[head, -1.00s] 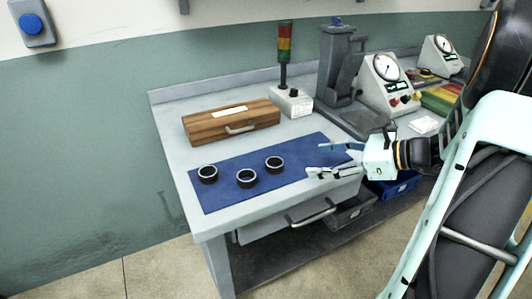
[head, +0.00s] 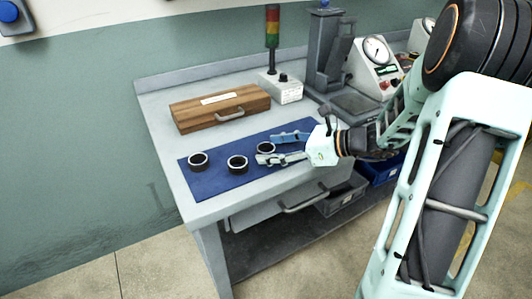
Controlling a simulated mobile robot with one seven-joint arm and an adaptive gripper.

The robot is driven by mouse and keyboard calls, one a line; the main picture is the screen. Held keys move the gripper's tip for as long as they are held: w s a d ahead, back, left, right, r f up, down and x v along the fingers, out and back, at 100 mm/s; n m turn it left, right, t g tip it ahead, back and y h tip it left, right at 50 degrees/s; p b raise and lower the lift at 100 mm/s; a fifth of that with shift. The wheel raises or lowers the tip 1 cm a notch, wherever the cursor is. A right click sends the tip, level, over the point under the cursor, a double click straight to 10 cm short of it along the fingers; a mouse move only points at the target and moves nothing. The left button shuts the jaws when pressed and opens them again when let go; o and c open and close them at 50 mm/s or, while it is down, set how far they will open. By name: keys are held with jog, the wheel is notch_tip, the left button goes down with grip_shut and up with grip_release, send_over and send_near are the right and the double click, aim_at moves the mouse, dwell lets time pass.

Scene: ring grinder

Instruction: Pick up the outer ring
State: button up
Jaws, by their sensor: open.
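Three dark rings with pale rims stand on a blue mat (head: 208,183) on the grey workbench. They are a left ring (head: 198,161), a middle ring (head: 237,165) and a right ring (head: 265,148). I cannot tell from their looks which is the outer ring. My gripper (head: 268,149) is open and points left, low over the right part of the mat. Its fingertips are at the right ring, one on the far side and one on the near side in the picture. The near finger hides part of that ring's lower edge. I cannot tell whether they touch it.
A wooden box (head: 200,110) with a handle lies behind the mat. A signal light (head: 272,45) on a grey base, a press (head: 325,60) and a gauge unit (head: 370,62) stand at the back.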

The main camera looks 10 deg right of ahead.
jog(key=shift+w+a+f, duration=0.1)
jog(key=shift+w+a, duration=0.05)
jog(key=shift+a, duration=0.05)
jog(key=c, duration=1.3)
